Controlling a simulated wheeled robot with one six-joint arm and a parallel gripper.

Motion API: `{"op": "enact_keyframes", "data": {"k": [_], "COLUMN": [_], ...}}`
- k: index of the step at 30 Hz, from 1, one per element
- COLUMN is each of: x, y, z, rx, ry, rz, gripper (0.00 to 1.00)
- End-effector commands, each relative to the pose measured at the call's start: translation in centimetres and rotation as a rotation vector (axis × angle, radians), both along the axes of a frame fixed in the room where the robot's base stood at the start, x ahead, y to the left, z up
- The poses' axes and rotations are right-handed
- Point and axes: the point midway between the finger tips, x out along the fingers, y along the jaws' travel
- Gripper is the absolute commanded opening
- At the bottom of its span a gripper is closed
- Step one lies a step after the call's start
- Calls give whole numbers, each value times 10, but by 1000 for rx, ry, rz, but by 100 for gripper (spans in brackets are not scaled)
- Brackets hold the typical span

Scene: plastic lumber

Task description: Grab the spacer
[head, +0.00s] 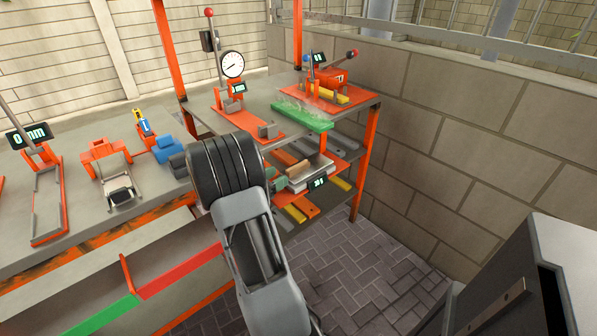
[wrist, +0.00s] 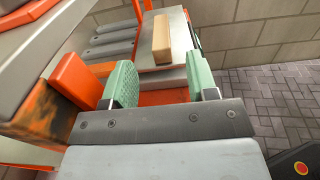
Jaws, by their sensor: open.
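A tan rectangular block, which looks like the spacer (wrist: 162,38), lies on a light grey plate (wrist: 178,22) in the wrist view. It also shows small in the head view (head: 299,169), on the lower shelf level behind my arm. My gripper (wrist: 160,88) is open, with its two green fingers apart and nothing between them. The block is ahead of the fingers, roughly in line with the gap and not touched. In the head view my wrist hides most of the gripper; a green finger shows beside the plate.
The upper shelf (head: 255,118) holds a gauge press (head: 232,66) and a green bar (head: 303,115). Coloured bars lie on the lower shelf. A block wall (head: 450,140) stands to the right; the paved floor there is clear.

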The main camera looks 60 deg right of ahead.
Motion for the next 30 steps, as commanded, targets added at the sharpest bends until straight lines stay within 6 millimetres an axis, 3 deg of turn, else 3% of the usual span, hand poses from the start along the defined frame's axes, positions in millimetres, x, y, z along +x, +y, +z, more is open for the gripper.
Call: {"op": "enact_keyframes", "data": {"k": [10, 21, 30], "x": [-9, -23, -24], "y": [-25, -65, -68], "z": [-1, -2, -1], "rx": [0, 1, 2], "ry": [-2, -1, -2], "rz": [-2, -1, 1], "gripper": [53, 53, 53]}}
